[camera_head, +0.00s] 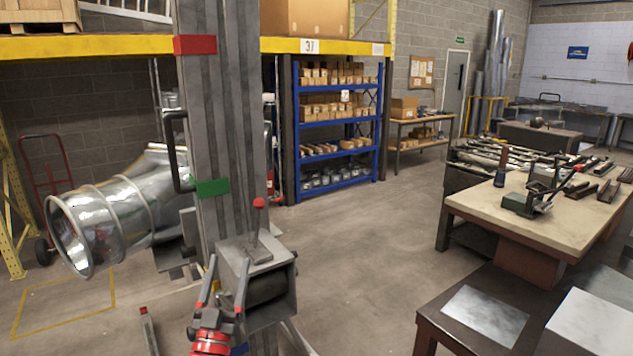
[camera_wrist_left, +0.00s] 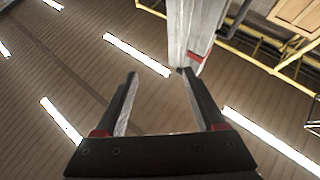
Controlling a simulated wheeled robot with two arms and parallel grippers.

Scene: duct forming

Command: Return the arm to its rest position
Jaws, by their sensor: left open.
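My left gripper (camera_head: 229,268) shows at the bottom of the head view, pointing up, with its red-and-grey fingers apart. It is in front of a grey box-shaped housing (camera_head: 262,270) with a red-knobbed lever (camera_head: 258,215), low on a tall metal column (camera_head: 221,110). I cannot tell whether the fingers touch the housing. In the left wrist view the two fingers (camera_wrist_left: 159,74) are spread with nothing between them, below the upper column (camera_wrist_left: 188,30). My right gripper is not in view.
A shiny duct elbow (camera_head: 105,215) is left of the column. A workbench (camera_head: 540,215) with tools and a dark table (camera_head: 450,318) stand at the right. A blue shelf (camera_head: 338,122) stands behind. The concrete floor (camera_head: 360,240) between is clear.

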